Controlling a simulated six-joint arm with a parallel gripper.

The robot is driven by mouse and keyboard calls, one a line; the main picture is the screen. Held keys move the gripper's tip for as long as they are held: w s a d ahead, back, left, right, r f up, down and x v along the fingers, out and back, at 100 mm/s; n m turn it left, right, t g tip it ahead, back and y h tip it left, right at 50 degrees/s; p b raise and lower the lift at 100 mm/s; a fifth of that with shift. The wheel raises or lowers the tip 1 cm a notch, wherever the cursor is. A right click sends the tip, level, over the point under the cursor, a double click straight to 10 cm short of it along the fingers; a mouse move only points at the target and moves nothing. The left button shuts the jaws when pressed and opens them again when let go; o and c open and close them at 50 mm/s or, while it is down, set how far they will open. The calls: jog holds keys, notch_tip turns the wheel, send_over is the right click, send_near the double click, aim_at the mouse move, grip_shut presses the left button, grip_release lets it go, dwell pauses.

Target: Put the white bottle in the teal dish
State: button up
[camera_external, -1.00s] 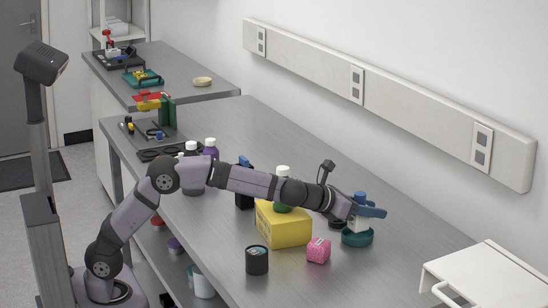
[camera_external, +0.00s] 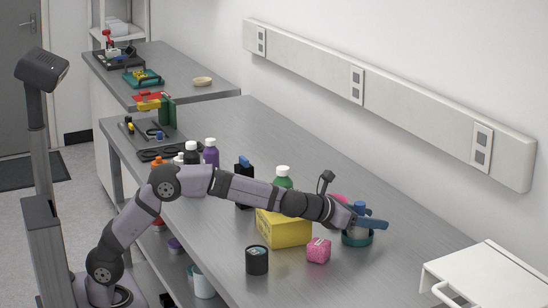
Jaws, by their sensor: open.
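The teal dish (camera_external: 346,240) stands on the steel bench near its right end, partly covered by my gripper. My gripper (camera_external: 366,220), with blue fingers, is low over the dish and open. The white bottle shows mainly as its blue cap (camera_external: 360,207) between or just behind the fingers. Its body is mostly hidden by them and appears to be down inside the dish, roughly upright. I cannot tell whether the fingers touch it.
A yellow box (camera_external: 283,230), a pink patterned block (camera_external: 318,250) and a black cup (camera_external: 257,260) stand left of the dish. A green bottle (camera_external: 283,178) with a white cap is behind my forearm. A white cart (camera_external: 490,275) stands at the right.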

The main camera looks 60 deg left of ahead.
jog(key=shift+r, duration=0.2)
jog(key=b+v, duration=0.1)
jog(key=v, duration=1.1)
jog(key=s+a+r+m+g+h+p, duration=0.1)
jog(key=s+r+m+h+p, duration=0.2)
jog(key=m+p, duration=0.6)
jog(key=s+a+r+m+g+h+p, duration=0.1)
jog(key=s+r+m+g+p, duration=0.15)
jog(key=r+m+p, duration=0.5)
jog(key=s+a+m+g+y+p, duration=0.1)
jog(key=s+a+m+g+p, duration=0.2)
jog(key=s, duration=0.7)
jog(key=s+a+m+g+y+p, duration=0.1)
jog(key=s+a+m+g+p, duration=0.2)
jog(key=s+a+m+p, duration=0.4)
jog(key=s+a+m+g+y+p, duration=0.2)
jog(key=s+a+m+g+p, duration=0.2)
jog(key=s+m+p, duration=0.5)
jog(key=s+a+p, duration=0.1)
jog(key=s+p, duration=0.2)
jog(key=s, duration=0.1)
jog(key=shift+a+f, duration=0.3)
jog(key=shift+a, duration=0.05)
